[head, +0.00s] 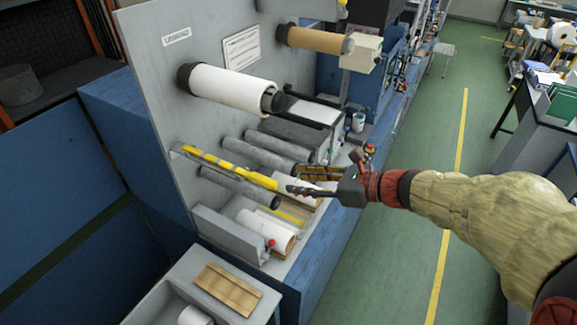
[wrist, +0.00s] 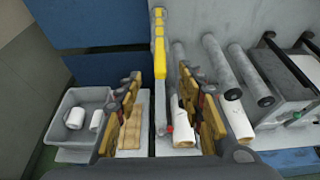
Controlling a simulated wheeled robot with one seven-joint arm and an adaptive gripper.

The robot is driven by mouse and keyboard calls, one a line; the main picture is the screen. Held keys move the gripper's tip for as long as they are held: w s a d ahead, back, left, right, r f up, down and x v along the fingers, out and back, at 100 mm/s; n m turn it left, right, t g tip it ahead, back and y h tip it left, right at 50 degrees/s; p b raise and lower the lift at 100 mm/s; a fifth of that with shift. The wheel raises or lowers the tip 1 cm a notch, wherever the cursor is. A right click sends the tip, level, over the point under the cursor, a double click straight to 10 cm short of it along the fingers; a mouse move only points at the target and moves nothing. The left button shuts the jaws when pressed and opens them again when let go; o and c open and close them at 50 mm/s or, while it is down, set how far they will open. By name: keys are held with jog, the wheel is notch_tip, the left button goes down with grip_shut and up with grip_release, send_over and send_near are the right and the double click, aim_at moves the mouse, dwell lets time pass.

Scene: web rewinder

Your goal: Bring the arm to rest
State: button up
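My arm (head: 480,205), in a tan fabric cover, reaches in from the right in the head view. My gripper (head: 294,181) is in front of the rewinder, over its lower rollers. In the wrist view my gripper (wrist: 160,74) has its two fingers spread wide apart, with nothing held between them. Part of a yellow bar (wrist: 159,50) shows in the gap between the fingers, beyond them. The bar also shows in the head view (head: 228,167), left of the gripper. Whether a finger touches anything is hard to tell.
The rewinder panel (head: 150,75) carries a white roll (head: 228,88) and a brown core (head: 315,40). White rolls (head: 265,230) lie low on the machine. A grey bin (wrist: 73,98) holds white rolls beside a brown board (head: 228,288). Green floor (head: 400,255) is open at right.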

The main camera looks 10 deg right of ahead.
jog(key=shift+d, duration=0.1)
jog(key=s+d+f+n+g+h+b, duration=0.1)
jog(key=s+d+f+n+h+b, duration=0.3)
jog(key=s+f+n+b, duration=0.5)
jog(key=s+d+f+n+g+h+b, duration=0.1)
jog(key=s+d+f+n+h+b, duration=0.2)
jog(key=s+f+n+h+b, duration=0.3)
jog(key=s+f+n+b, duration=0.4)
jog(key=s+n, duration=0.2)
jog(key=n, duration=0.4)
jog(key=shift+d+n+g+h+b, duration=0.3)
jog(key=shift+d+g+h+b, duration=0.05)
jog(key=shift+g+h, duration=0.05)
